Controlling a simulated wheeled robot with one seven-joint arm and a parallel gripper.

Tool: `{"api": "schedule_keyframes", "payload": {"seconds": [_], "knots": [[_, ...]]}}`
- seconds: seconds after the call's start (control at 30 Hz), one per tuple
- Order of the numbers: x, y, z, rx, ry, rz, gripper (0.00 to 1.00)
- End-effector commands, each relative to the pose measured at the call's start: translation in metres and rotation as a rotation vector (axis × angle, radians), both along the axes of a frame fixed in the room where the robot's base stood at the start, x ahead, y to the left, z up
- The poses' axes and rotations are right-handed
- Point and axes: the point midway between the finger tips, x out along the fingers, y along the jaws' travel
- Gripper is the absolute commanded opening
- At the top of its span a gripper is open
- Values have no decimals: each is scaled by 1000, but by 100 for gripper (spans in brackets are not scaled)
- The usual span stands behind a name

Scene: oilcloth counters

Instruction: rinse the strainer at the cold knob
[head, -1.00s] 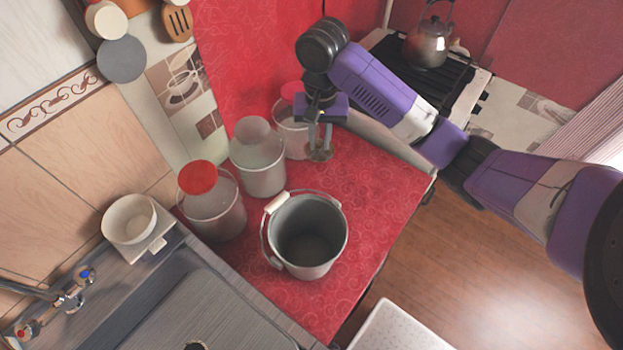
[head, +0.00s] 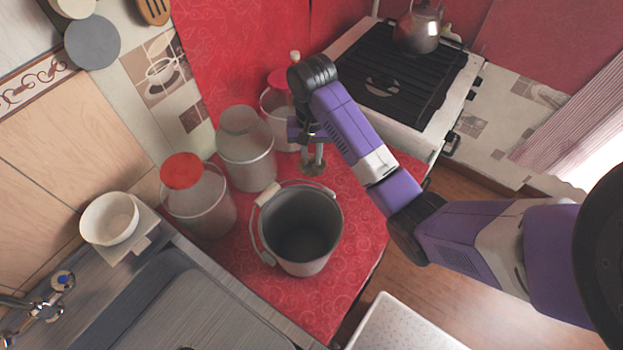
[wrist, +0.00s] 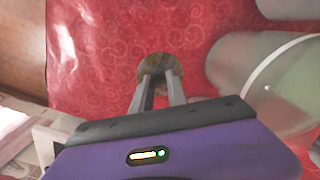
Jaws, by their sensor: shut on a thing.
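My gripper (head: 312,160) is shut on a small, round, brownish strainer (head: 314,170). In the wrist view the strainer (wrist: 153,66) sits at the fingertips (wrist: 160,82), over the red cloth; its height above the cloth is hard to tell. In the head view it is just behind the grey bucket, in front of the jars. The cold knob (head: 64,280), marked blue, is on the tap at the far left, well away from my gripper. The sink (head: 160,315) lies at the lower left, its basin partly cut off.
The bucket (head: 338,228) stands between my gripper and the sink. A red-lidded jar (head: 200,208), a grey-lidded jar (head: 247,165) and another jar (head: 277,110) line the wall. A white bowl (head: 108,220) sits behind the sink. The stove (head: 400,75) is at the back.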

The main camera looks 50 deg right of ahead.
Motion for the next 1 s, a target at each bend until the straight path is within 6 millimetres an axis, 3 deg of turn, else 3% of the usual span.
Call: {"api": "schedule_keyframes", "payload": {"seconds": [0.03, 0.1, 0.37, 0.63, 1.0], "knots": [[0, 0, -17, 0, 0, 0, 0], [0, 0, -27, 0, 0, 0, 0], [0, 0, -43, 1, 1, 0, 0], [0, 0, -78, 0, 1, -1, 0], [0, 0, -85, 0, -1, 0, 0]]}}
